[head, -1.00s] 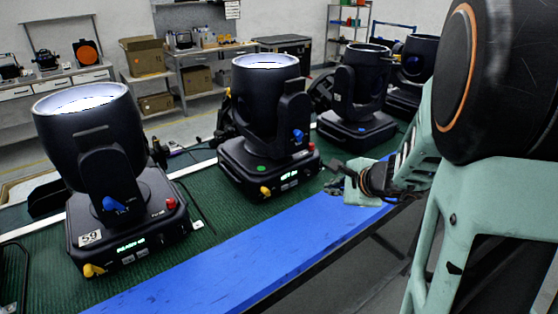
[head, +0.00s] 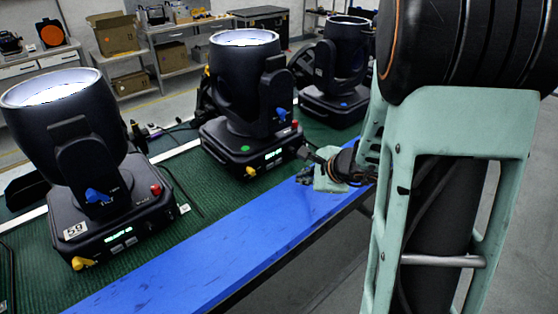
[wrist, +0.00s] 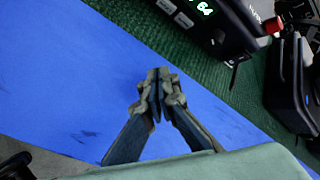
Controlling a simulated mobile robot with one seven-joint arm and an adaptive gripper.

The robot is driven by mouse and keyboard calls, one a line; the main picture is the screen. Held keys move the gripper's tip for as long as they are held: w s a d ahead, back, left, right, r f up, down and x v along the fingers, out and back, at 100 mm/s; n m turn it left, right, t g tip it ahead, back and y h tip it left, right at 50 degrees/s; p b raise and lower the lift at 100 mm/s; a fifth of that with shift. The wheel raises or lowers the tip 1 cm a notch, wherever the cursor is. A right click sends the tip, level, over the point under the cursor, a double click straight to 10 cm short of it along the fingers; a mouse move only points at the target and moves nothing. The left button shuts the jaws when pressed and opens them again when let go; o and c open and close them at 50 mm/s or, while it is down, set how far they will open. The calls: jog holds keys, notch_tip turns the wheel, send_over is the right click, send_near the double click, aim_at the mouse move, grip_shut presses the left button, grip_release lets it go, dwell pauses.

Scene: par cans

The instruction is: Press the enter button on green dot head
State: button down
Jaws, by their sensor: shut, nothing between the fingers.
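The green dot head (head: 245,85) is a black moving light in the middle of the row. Its green dot (head: 245,149) sits on the base, left of a small lit display (head: 273,154). My gripper (head: 304,176) is low over the blue strip, to the right of and in front of that base, apart from it. In the wrist view my gripper (wrist: 158,76) is shut and empty above the blue surface. A black base with a lit display (wrist: 204,8) and pale buttons (wrist: 174,12) shows at the top edge there. Which button is enter is too small to tell.
A head marked 59 (head: 70,135) stands to the left and a blue-dot head (head: 338,75) to the right. The blue strip (head: 200,255) runs clear along the front of the green mat (head: 185,175). A red knob (wrist: 272,26) and a hanging cable are near the base.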

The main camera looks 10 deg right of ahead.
jog(key=w+a, duration=0.1)
jog(key=w, duration=0.1)
jog(key=w+a, duration=0.1)
jog(key=w, duration=0.1)
jog(key=shift+a, duration=0.2)
jog(key=shift+w+a, duration=0.35)
jog(key=shift+w, duration=0.25)
jog(key=shift+w, duration=0.15)
dwell(0.7)
jog(key=shift+w+a, duration=0.2)
jog(key=shift+w, duration=0.05)
jog(key=shift+w+a, duration=0.2)
jog(key=shift+w, duration=0.1)
dwell(0.9)
jog(key=shift+s+d+b, duration=0.4)
jog(key=shift+s+b, duration=0.1)
jog(key=shift+s, duration=0.2)
jog(key=shift+s+d+b, duration=0.25)
jog(key=shift+s+d, duration=0.15)
jog(key=shift+s, duration=0.3)
jog(key=shift+s+d+b, duration=0.2)
jog(key=shift+s+d, duration=0.25)
jog(key=shift+s, duration=0.3)
jog(key=shift+s+d+b, duration=0.25)
jog(key=shift+s+d, duration=0.15)
jog(key=shift+s, duration=0.3)
